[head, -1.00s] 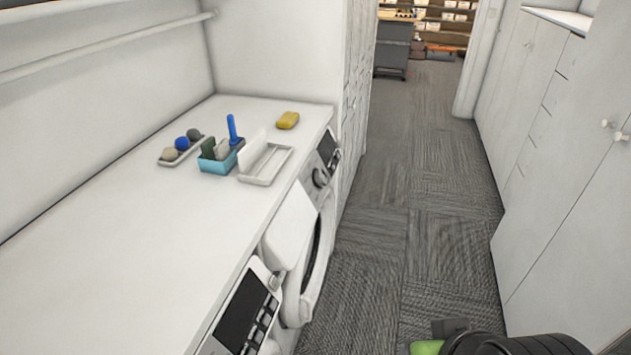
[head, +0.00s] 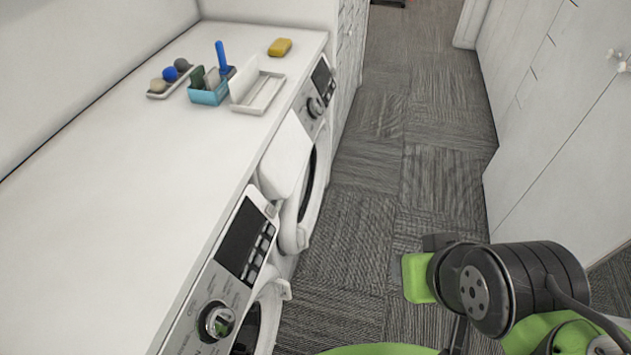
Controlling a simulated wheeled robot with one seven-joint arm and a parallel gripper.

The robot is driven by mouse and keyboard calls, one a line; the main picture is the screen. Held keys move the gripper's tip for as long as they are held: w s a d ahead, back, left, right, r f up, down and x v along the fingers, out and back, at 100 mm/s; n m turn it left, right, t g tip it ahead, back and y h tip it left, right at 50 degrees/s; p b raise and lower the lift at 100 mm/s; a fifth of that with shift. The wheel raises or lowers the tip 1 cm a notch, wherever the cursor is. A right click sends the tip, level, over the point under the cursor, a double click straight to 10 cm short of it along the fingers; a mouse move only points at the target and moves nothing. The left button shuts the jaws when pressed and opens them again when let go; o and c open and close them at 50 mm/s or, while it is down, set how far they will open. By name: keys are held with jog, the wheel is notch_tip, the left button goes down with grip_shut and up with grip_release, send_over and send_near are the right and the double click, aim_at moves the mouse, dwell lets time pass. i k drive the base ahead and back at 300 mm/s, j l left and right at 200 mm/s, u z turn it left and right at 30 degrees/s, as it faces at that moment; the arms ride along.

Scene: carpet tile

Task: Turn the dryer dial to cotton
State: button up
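Two white front-loading machines stand under the counter on the left, and I cannot tell which is the dryer. The near machine's control panel (head: 187,333) carries a silver dial (head: 215,321), a dark display (head: 241,238) and a column of buttons. Printed labels surround this dial but are too small to read. The far machine has a smaller round dial (head: 315,107) below its own dark display (head: 321,75). My arm is at the lower right over the floor, apart from both machines. My gripper's fingers do not show.
The white counter (head: 130,180) holds a blue caddy (head: 208,95) with brushes, a white tray (head: 262,95), a yellow sponge (head: 280,47) and a small tray of balls (head: 172,78). White cabinets (head: 535,130) line the right. Carpeted aisle (head: 350,235) lies clear between.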

aim_at(316, 105)
jog(key=i+l+u, duration=0.1)
jog(key=i+u, duration=0.35)
jog(key=i+l+u, duration=0.25)
jog(key=u, duration=0.2)
jog(key=i+l+u, duration=0.65)
jog(key=l+u, duration=0.2)
